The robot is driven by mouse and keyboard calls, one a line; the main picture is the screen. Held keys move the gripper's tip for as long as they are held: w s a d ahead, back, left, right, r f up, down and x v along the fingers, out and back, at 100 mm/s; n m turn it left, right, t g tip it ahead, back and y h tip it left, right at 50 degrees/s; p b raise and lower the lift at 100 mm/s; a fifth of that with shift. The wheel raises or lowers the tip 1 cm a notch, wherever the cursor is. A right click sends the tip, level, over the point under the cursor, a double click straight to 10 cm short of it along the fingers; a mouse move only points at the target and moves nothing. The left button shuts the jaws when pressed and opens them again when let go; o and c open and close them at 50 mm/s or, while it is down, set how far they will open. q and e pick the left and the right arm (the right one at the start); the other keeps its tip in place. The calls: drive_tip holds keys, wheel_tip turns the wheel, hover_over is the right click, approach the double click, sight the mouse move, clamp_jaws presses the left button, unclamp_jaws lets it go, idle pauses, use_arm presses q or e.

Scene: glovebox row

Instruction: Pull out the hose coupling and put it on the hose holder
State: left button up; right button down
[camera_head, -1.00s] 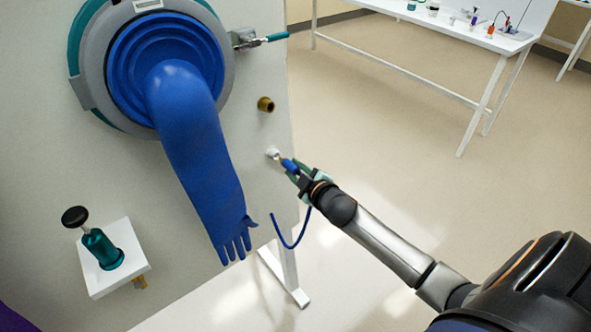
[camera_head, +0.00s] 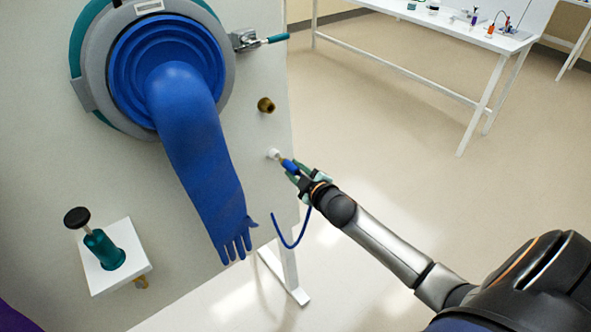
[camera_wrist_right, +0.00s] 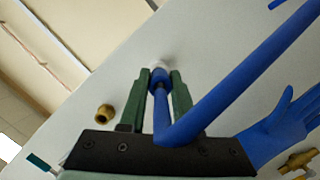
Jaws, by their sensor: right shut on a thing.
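The hose coupling (camera_head: 288,164) is a small blue piece with a brass tip, in front of a white port (camera_head: 273,154) on the glovebox panel. My right gripper (camera_head: 297,170) is shut on the coupling; its green fingers sit on both sides of it. In the right wrist view the coupling (camera_wrist_right: 160,88) lies between the fingers, its tip at the white port (camera_wrist_right: 158,66); I cannot tell whether it is still seated. A blue hose (camera_head: 293,240) hangs from it in a loop. A brass fitting (camera_head: 265,105) sticks out above; I cannot tell whether it is the hose holder. My left gripper does not show.
A blue glove (camera_head: 200,150) hangs from the round port left of the gripper. A lever latch (camera_head: 262,39) sits above the brass fitting. Open floor lies right; a white table stands behind.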

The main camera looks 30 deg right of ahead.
sight(288, 166)
drive_tip(key=shift+w+a+f+b, duration=0.15)
drive_tip(key=shift+w+b, duration=0.3)
drive_tip(key=shift+w, duration=1.1)
drive_tip(key=c, duration=0.5)
unclamp_jaws()
drive_tip(key=shift+c, duration=0.2)
drive_tip(key=v, duration=1.2)
drive_tip(key=shift+s, duration=0.2)
drive_tip(key=s+a+f+m+g+y, duration=0.3)
drive_tip(key=s+a+f+m+g, duration=0.2)
drive_tip(key=s+a+f, duration=1.1)
wheel_tip(288, 166, down, 3)
drive_tip(key=s+m, duration=0.1)
drive_tip(key=s, duration=0.1)
drive_tip(key=shift+s+a+g+y, duration=0.2)
drive_tip(key=shift+s+g+y, duration=0.1)
